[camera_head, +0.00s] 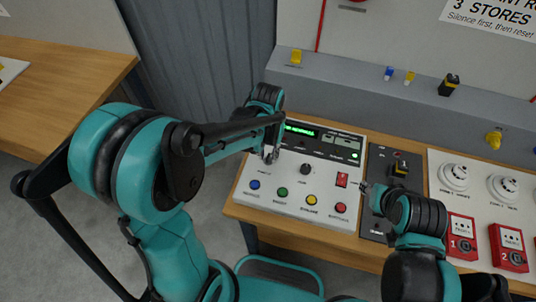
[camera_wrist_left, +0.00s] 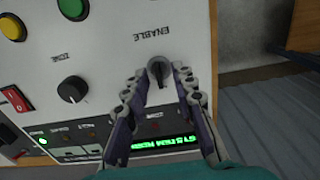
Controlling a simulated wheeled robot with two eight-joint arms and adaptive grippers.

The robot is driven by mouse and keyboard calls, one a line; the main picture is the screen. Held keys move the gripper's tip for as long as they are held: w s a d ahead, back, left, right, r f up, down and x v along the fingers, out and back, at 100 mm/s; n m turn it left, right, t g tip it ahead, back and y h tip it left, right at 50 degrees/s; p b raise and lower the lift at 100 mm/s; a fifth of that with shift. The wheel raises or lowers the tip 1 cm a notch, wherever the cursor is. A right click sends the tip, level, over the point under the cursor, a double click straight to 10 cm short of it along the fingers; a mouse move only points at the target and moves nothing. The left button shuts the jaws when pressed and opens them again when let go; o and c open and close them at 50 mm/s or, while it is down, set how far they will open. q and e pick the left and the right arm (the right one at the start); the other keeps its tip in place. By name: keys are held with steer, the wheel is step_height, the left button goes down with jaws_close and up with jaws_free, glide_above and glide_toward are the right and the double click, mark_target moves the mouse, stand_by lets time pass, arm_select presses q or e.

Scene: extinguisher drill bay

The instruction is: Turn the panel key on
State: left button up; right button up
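The panel key (camera_wrist_left: 160,72) is a small grey round switch with a dark middle, beside the word ENABLE on the white control panel (camera_head: 268,200). In the head view, my left gripper hides it. My left gripper (camera_head: 271,156) points down at the panel's upper left. In the left wrist view, its fingertips (camera_wrist_left: 159,76) stand on either side of the key, with a gap between them; firm contact does not show. My right gripper (camera_head: 367,187) is beside the panel's right edge, mostly hidden by its own wrist, and its fingers are too small to read.
The panel carries a black zone knob (camera_head: 305,169), a red rocker switch (camera_head: 342,180), a lit green display (camera_head: 301,129) and several coloured buttons along its front. A dark box (camera_head: 401,170) and red call points (camera_head: 461,236) stand to the right. A grey ledge runs behind.

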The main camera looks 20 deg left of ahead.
arm_select(q)
jaws_close()
steer(key=shift+m, duration=0.4)
steer(key=m, duration=0.5)
steer(key=shift+m, duration=0.3)
steer(key=m, duration=0.5)
steer(key=shift+m, duration=0.4)
jaws_free()
